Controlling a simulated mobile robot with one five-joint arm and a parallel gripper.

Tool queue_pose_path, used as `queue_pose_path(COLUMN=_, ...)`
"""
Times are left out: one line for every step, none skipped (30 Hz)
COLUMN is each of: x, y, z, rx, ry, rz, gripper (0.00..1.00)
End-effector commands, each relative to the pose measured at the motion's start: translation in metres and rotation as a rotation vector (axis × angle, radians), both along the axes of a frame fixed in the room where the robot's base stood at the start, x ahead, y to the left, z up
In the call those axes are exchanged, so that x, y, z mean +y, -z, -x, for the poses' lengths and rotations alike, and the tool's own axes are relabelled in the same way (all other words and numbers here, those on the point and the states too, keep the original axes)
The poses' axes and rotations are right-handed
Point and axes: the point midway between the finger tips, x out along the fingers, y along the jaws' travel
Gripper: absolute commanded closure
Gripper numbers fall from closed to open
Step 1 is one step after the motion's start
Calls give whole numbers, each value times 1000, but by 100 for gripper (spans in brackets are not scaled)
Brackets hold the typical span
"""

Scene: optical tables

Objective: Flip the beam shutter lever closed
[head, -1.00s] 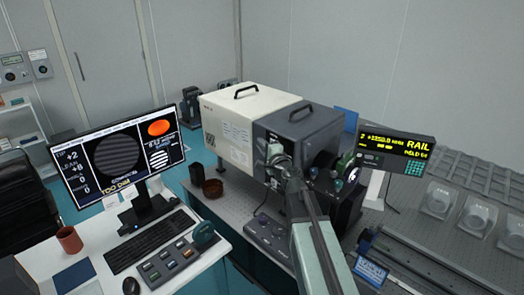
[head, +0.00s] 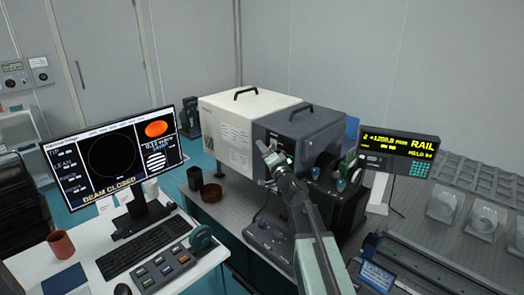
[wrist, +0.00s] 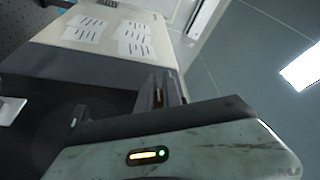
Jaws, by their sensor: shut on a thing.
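The dark grey instrument housing (head: 300,130) stands on the optical table, joined to a cream housing (head: 235,115). My gripper (head: 266,150) is at the front face of the dark housing, where the shutter is. In the wrist view my gripper (wrist: 162,90) is shut on a small part, taken to be the shutter lever; the fingers hide most of it. The lever's own position cannot be made out. The monitor (head: 115,160) shows a black picture with a thin circle outline and the words "BEAM CLOSED".
A yellow-lettered readout (head: 397,153) stands right of the housing, near dark optics with knobs (head: 342,185). A control box (head: 270,240) lies below my arm. The desk holds a keyboard (head: 145,247), a button box (head: 168,268) and a mug (head: 61,244).

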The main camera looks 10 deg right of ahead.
Motion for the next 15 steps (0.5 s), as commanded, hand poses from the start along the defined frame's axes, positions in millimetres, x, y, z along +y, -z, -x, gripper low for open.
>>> queue_pose_path(x=-1, y=0, z=0, rx=-3, ry=2, rz=5, gripper=100)
queue_pose_path(x=-1, y=0, z=0, rx=-3, ry=2, rz=6, gripper=100)
queue_pose_path(x=-1, y=0, z=0, rx=-5, ry=2, rz=8, gripper=100)
queue_pose_path(x=-1, y=0, z=0, rx=-5, ry=2, rz=8, gripper=100)
queue_pose_path(x=-1, y=0, z=0, rx=-5, ry=2, rz=9, gripper=100)
queue_pose_path(x=-1, y=0, z=0, rx=-5, ry=2, rz=9, gripper=100)
queue_pose_path(x=-1, y=0, z=0, rx=-5, ry=2, rz=9, gripper=100)
queue_pose_path(x=-1, y=0, z=0, rx=-5, ry=2, rz=9, gripper=100)
queue_pose_path(x=-1, y=0, z=0, rx=-5, ry=2, rz=9, gripper=100)
queue_pose_path(x=-1, y=0, z=0, rx=-5, ry=2, rz=9, gripper=100)
queue_pose_path(x=-1, y=0, z=0, rx=-5, ry=2, rz=9, gripper=100)
queue_pose_path(x=-1, y=0, z=0, rx=-4, ry=2, rz=9, gripper=100)
queue_pose_path(x=-1, y=0, z=0, rx=-4, ry=2, rz=9, gripper=84)
queue_pose_path(x=-1, y=0, z=0, rx=-4, ry=2, rz=8, gripper=76)
queue_pose_path(x=-1, y=0, z=0, rx=-5, ry=2, rz=8, gripper=68)
